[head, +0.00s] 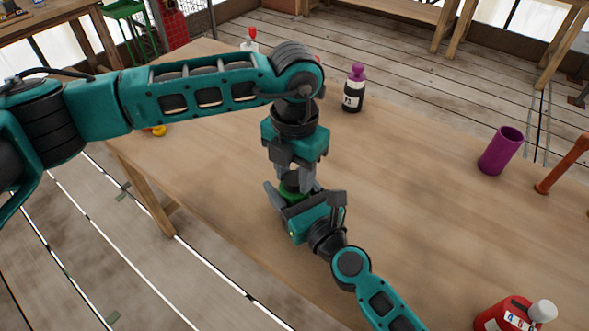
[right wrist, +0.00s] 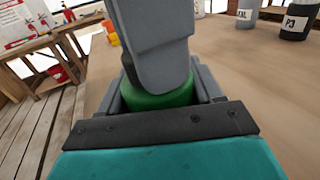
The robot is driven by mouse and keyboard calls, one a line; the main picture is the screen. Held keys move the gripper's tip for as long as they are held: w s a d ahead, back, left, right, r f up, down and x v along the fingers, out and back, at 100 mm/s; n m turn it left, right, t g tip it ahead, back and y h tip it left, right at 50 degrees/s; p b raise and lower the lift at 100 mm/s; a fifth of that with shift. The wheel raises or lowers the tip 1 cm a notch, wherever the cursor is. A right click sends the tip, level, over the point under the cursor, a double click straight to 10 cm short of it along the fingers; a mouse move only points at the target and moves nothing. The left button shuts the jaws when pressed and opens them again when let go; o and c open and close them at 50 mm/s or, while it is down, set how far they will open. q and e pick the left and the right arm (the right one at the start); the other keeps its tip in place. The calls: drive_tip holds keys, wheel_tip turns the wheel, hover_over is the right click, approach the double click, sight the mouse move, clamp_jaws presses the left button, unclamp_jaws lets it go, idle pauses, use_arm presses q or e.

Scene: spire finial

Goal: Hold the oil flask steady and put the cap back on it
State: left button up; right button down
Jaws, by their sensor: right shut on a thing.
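The oil flask shows as a green body (head: 291,190) near the table's front edge, mostly hidden by my grippers. It also shows in the right wrist view (right wrist: 160,97). My right gripper (head: 297,194) is shut on the flask, with a finger on either side of it. My left gripper (head: 293,172) points straight down directly over the flask's top. A dark piece shows between its fingers, but I cannot tell if it is the cap or the flask's neck. The left fingers (right wrist: 155,50) hide the flask's top in the right wrist view, so I cannot tell whether they grip anything.
A black bottle with a purple cap (head: 353,92) stands behind my grippers. A purple cup (head: 500,152) and a brown-orange object (head: 562,166) are at the right. A red bottle (head: 505,316) is at front right. The table (head: 430,200) between them is clear.

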use_arm(q)
drive_tip(key=c, duration=0.7)
drive_tip(key=o, duration=1.3)
drive_tip(key=shift+r, duration=0.15)
wheel_tip(320, 180, up, 12)
use_arm(e)
drive_tip(key=shift+c, duration=0.5)
unclamp_jaws()
drive_tip(key=shift+s, duration=0.1)
